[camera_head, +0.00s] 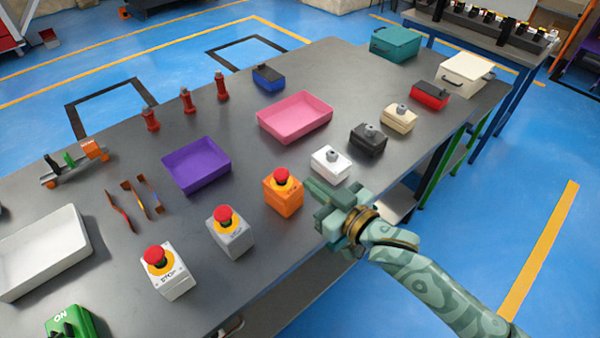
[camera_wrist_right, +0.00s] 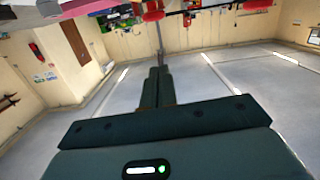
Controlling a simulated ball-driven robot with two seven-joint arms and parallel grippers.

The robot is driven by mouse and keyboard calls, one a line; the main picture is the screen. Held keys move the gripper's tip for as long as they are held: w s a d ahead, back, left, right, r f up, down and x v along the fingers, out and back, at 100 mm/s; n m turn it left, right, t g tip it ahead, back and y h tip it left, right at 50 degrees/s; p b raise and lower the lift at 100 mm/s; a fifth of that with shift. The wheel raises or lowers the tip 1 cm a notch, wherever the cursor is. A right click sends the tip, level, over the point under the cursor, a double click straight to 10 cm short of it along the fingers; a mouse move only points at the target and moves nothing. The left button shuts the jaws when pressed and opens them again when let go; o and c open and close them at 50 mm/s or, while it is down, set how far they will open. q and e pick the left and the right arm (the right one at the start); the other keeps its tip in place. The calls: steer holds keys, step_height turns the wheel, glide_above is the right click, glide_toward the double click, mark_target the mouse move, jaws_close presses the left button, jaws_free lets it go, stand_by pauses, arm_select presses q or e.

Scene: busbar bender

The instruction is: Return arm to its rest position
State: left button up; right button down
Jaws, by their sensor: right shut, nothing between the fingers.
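My right arm comes in from the lower right in the head view. Its green patterned gripper (camera_head: 318,192) is over the table's front edge, just right of the orange box with a red button (camera_head: 283,192) and below the white box with a grey knob (camera_head: 331,163). The gripper is shut and empty. In the right wrist view its fingers (camera_wrist_right: 158,88) are together, with ceiling or walls of the room behind them. I cannot tell whether the gripper touches the table. My left gripper is not in view.
The grey table (camera_head: 330,240) holds button boxes along its front edge, a purple tray (camera_head: 197,166), a pink tray (camera_head: 295,118) and a white tray (camera_head: 42,252). Black and beige knob boxes stand further right. Blue floor (camera_head: 480,190) lies free right of the table.

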steer(key=shift+s+d+r, duration=0.1)
steer(key=shift+s+d, duration=0.25)
steer(key=shift+s, duration=0.2)
steer(key=s+d+f+g+h, duration=0.4)
steer(key=s+d+h, duration=0.3)
steer(key=s+d, duration=0.3)
steer(key=s+d+f+g+h, duration=0.3)
steer(key=s+d+h, duration=0.45)
steer(key=d, duration=0.45)
steer(key=s+a+f+g+y, duration=0.1)
steer(key=s+a+f, duration=0.1)
steer(key=f, duration=0.6)
steer(key=s+a+f+g+y, duration=0.1)
steer(key=s+f, duration=0.1)
steer(key=f, duration=0.7)
steer(key=s+a+f+g+y, duration=0.1)
steer(key=s+a+f, duration=0.1)
steer(key=f, duration=0.6)
steer(key=s+f+m+g+y, duration=0.2)
steer(key=s+f+m+g, duration=0.1)
steer(key=s+f, duration=1.3)
steer(key=s+m, duration=0.1)
steer(key=s, duration=0.2)
steer(key=shift+s+d+f, duration=0.2)
steer(key=shift+s+d, duration=0.05)
steer(key=shift+s, duration=0.1)
